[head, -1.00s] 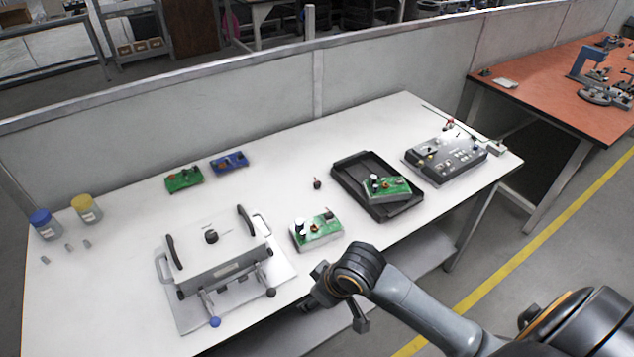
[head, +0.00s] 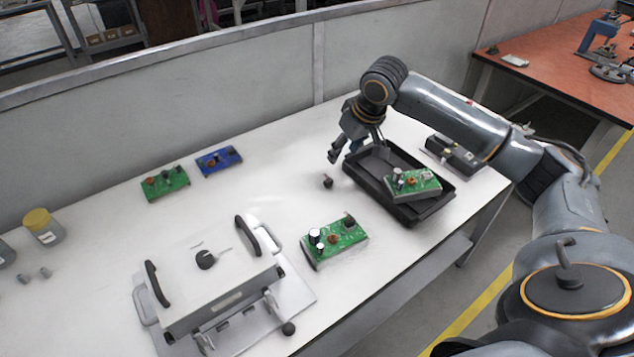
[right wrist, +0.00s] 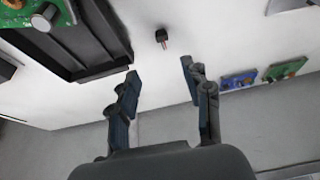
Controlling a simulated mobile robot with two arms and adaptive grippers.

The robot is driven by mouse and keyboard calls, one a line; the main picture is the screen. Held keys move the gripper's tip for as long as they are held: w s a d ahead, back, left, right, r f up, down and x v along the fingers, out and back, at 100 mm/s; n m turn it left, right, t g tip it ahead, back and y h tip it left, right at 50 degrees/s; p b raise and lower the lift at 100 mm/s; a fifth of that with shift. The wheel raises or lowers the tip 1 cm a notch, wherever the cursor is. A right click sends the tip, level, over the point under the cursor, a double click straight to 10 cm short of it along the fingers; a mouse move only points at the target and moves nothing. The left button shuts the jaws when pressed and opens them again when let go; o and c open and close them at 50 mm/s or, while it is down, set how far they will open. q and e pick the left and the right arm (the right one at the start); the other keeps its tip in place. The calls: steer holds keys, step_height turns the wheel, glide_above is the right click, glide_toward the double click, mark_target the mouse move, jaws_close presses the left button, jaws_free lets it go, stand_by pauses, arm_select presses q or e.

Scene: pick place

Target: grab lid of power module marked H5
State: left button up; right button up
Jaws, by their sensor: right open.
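No H5 marking is legible, and I cannot tell which thing is the lid. A small dark cap-like piece (head: 327,181) lies alone on the white table, left of the black tray (head: 436,214). My right gripper (head: 347,154) is above the table just behind the dark piece and near the tray's far left corner. In the right wrist view the gripper (right wrist: 160,71) is open and empty. My left gripper is not in view.
One green board (head: 412,183) rests in the tray; another green board (head: 336,238) lies in front. A white fixture with black handles (head: 215,280) stands front left. Green (head: 165,184) and blue (head: 218,161) boards lie by the partition. A dark control box (head: 453,155) is partly hidden.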

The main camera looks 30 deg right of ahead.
glide_above(329, 180)
steer(key=s, duration=0.2)
steer(key=f, duration=0.6)
steer(key=shift+s+d+f, duration=0.2)
steer(key=shift+d+f, duration=0.15)
steer(key=shift+f, duration=0.05)
steer(key=shift+x, duration=0.9)
steer(key=x, duration=0.3)
steer(key=shift+a+f, duration=0.25)
steer(key=shift+f, duration=0.05)
steer(key=shift+w+f, duration=0.1)
steer(key=shift+f, duration=0.1)
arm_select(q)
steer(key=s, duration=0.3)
arm_select(e)
steer(key=c, duration=0.8)
